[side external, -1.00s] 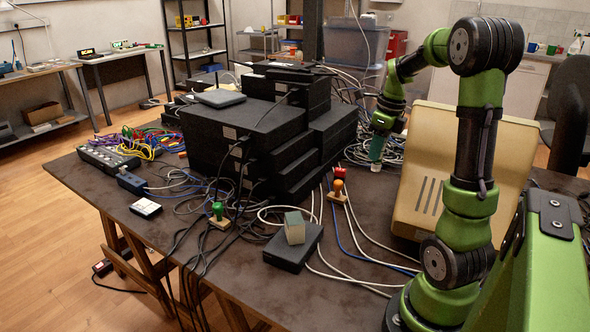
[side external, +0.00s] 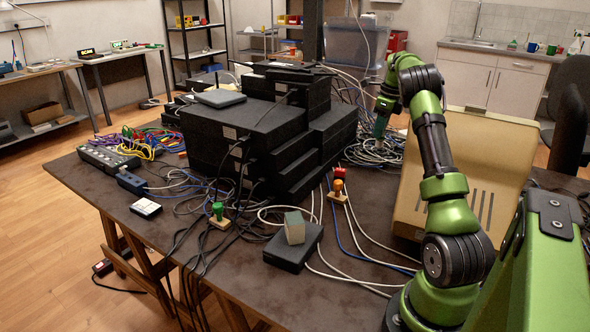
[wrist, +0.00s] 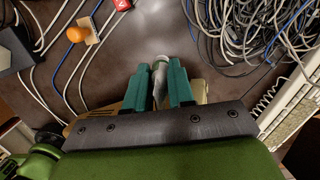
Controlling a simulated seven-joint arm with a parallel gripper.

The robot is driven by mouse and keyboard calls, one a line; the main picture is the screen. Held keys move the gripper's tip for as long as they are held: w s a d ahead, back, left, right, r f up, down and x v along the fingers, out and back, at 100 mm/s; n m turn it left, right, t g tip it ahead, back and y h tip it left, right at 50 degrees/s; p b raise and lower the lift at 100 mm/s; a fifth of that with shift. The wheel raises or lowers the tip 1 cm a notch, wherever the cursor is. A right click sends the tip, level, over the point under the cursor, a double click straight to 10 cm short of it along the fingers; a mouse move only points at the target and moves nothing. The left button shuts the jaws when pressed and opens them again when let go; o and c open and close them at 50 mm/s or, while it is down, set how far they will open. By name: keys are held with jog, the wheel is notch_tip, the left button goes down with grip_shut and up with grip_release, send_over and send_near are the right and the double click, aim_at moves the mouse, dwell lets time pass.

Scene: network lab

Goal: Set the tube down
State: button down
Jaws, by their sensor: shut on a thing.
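The tube cannot be made out there. The gap between the tube and the tabletop is hard to judge.
A tangle of grey cables (wrist: 262,30) lies close to the right of my fingers in the wrist view. A wooden base with an orange knob (wrist: 77,33) is at upper left. The beige case (side external: 473,178) stands near my arm. Black boxes (side external: 246,142) are stacked left of my gripper.

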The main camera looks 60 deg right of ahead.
notch_tip(320, 180, down, 14)
jog(key=shift+r, duration=0.15)
dwell(0.4)
jog(key=c, duration=1)
grip_release()
